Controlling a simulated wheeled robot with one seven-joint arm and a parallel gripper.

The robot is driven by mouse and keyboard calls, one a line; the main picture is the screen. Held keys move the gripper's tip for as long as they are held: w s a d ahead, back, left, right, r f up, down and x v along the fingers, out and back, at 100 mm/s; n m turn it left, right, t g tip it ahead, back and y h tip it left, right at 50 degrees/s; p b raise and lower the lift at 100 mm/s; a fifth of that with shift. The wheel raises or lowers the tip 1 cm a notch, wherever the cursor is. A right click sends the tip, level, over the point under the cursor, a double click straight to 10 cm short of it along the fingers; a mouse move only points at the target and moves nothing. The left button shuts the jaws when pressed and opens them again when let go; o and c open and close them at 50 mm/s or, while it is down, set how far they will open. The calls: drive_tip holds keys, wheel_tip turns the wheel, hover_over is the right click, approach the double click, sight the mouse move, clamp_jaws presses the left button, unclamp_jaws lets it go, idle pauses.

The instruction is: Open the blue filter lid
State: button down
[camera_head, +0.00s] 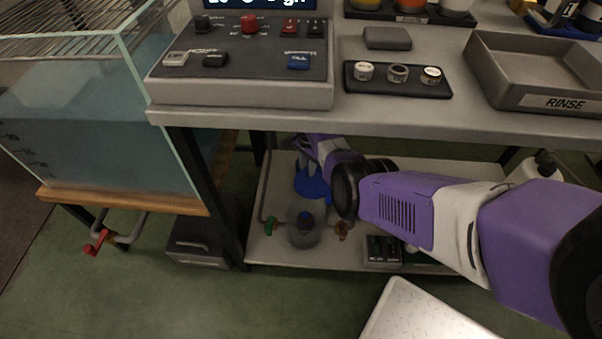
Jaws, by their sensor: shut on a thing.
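The blue filter lid (316,190) is a blue disc over the lower shelf, below the worktop. My gripper (309,172) reaches down to it from above and is shut on it; the fingertips are small and partly hidden. A round, greyish clear filter housing (303,236) with a dark blue middle stands in front of and below the lid. I cannot tell whether the lid touches the housing or is apart from it.
The worktop edge (400,123) lies just above my arm. A dark block (382,249) sits on the shelf (345,262). A water tank (95,140) stands left.

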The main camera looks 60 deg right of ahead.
drive_tip(key=shift+s+d+m, duration=0.35)
drive_tip(key=shift+d+m, duration=0.4)
drive_tip(key=shift+s+d+m, duration=0.35)
drive_tip(key=shift+d+m, duration=0.35)
drive_tip(key=shift+m, duration=0.05)
drive_tip(key=c, duration=1.2)
unclamp_jaws()
drive_tip(key=shift+o, duration=0.2)
wheel_tip(320, 180, up, 8)
drive_tip(key=p, duration=0.3)
drive_tip(key=shift+p, duration=0.35)
drive_tip(key=shift+f, duration=0.1)
